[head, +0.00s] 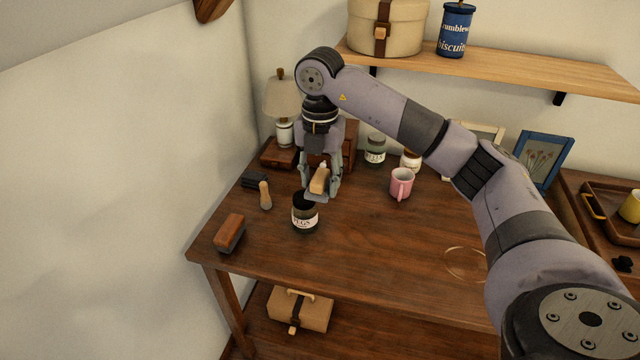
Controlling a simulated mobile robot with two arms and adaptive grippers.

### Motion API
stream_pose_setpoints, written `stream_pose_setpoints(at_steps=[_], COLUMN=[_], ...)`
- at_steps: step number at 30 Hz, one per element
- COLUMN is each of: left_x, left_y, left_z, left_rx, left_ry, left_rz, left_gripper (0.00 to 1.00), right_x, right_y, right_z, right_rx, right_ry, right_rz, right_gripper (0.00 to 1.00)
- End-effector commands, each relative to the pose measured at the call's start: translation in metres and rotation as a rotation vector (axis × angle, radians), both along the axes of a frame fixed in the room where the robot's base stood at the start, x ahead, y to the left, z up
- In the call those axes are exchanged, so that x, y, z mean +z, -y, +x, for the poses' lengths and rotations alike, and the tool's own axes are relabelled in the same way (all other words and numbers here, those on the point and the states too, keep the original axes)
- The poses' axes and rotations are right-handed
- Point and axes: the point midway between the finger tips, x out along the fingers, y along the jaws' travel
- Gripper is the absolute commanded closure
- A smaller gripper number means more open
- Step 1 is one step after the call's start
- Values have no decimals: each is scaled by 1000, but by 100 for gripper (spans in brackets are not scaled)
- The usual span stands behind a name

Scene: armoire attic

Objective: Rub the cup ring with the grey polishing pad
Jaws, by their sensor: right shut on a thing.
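The cup ring (465,264), a pale circle, marks the wooden table at its right front, left of my right arm. My right gripper (321,184) is at the back left of the table, well away from the ring. It points down and is shut on the grey polishing pad (316,197), gripping its light wooden handle. The pad's grey underside shows just behind a dark labelled jar (305,220); I cannot tell whether it touches the table or the jar. My left gripper is out of view.
A brown block brush (229,233), a wooden-handled tool (265,196) and a dark brush (254,180) lie at the left. A lamp (282,100) stands behind. The front middle of the table (370,260) is clear.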

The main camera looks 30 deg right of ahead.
Motion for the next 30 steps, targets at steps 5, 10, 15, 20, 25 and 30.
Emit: stream_pose_setpoints(at_steps=[5,10,15,20,25,30], left_x=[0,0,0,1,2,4], left_y=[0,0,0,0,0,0], left_z=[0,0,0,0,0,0], left_rx=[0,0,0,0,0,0], left_ry=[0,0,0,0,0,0], left_rz=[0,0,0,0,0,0], left_gripper=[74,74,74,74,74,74], right_x=[0,0,0,-7,-31,-62], right_y=[0,0,0,-3,-11,-24], right_z=[0,0,0,-2,-11,-26], right_rx=[0,0,1,86,412,871], right_ry=[1,1,1,0,-3,-4], right_rz=[1,1,1,0,1,2], right_gripper=[62,73,81,81,81,81])
